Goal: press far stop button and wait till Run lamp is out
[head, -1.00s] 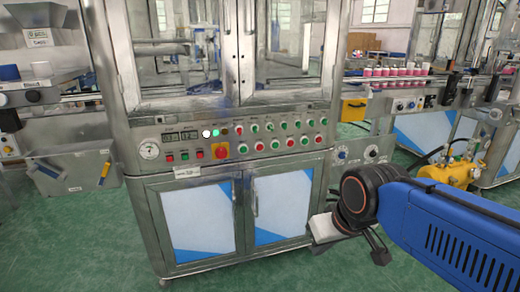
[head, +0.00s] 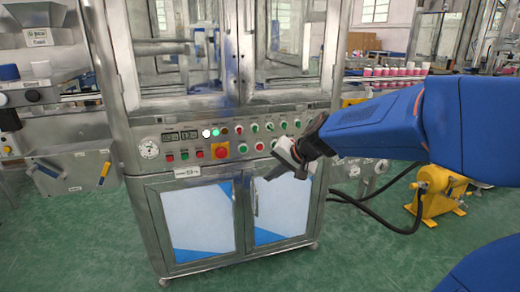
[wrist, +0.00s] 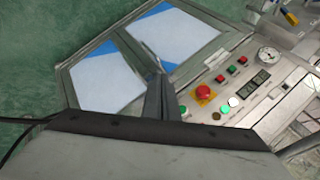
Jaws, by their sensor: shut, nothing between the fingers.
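The machine's control panel (head: 155,168) faces me. A red mushroom button on a yellow plate (head: 221,151) sits at its lower middle and shows in the wrist view (wrist: 204,91). Small red and green buttons (head: 185,156) lie left of it. Rows of red and green knobs lie to its right, partly hidden by my arm. A green lamp (head: 215,132) glows beside a white lamp (head: 206,133); labels are too small to read. My gripper (head: 272,174) is shut and empty, in front of the panel's right half. Its dark fingers (wrist: 160,88) show in the wrist view, apart from the buttons.
A round gauge (head: 149,149) and displays are at the panel's left. Cabinet doors (head: 204,219) are below, glazed guards above. A conveyor with pink-labelled cans (head: 395,71) and a yellow pump (head: 436,195) stand at right. Green floor is open in front.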

